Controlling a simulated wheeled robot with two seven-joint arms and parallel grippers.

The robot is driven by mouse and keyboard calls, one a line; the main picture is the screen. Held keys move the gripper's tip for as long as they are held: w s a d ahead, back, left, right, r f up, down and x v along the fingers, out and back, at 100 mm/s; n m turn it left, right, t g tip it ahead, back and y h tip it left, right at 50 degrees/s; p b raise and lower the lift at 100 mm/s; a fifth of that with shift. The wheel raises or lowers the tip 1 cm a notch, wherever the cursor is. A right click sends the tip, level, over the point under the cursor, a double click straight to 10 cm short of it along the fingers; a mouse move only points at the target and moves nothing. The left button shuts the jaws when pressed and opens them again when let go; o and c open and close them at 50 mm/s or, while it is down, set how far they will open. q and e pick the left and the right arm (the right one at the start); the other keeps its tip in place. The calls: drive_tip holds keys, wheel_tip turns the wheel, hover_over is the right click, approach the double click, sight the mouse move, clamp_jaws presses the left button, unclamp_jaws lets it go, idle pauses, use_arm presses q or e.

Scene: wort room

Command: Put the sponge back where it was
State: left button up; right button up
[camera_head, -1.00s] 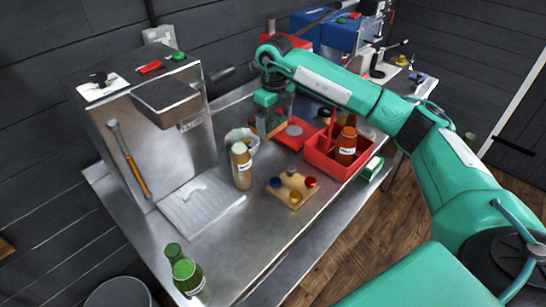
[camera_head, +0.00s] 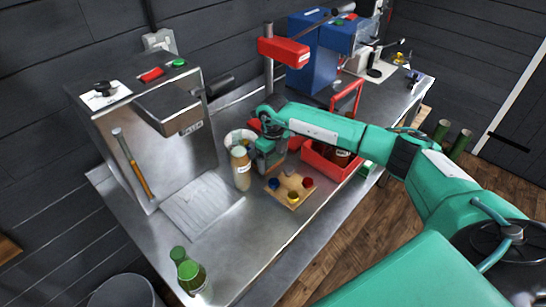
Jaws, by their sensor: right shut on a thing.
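I cannot tell whether that thing touches the bench. A green and white block (camera_head: 368,168) shows at the bench's edge, right of the crate, partly hidden by my arm. My left gripper is not in view.
The red crate (camera_head: 322,168) holds bottles.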

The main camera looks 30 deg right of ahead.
sight(273, 161)
drive_tip(key=shift+f, duration=0.1)
drive_tip(key=o, duration=0.8)
drive_tip(key=shift+r, duration=0.3)
wheel_tip(273, 161, up, 12)
drive_tip(key=b, duration=0.3)
drive_tip(key=shift+f, duration=0.2)
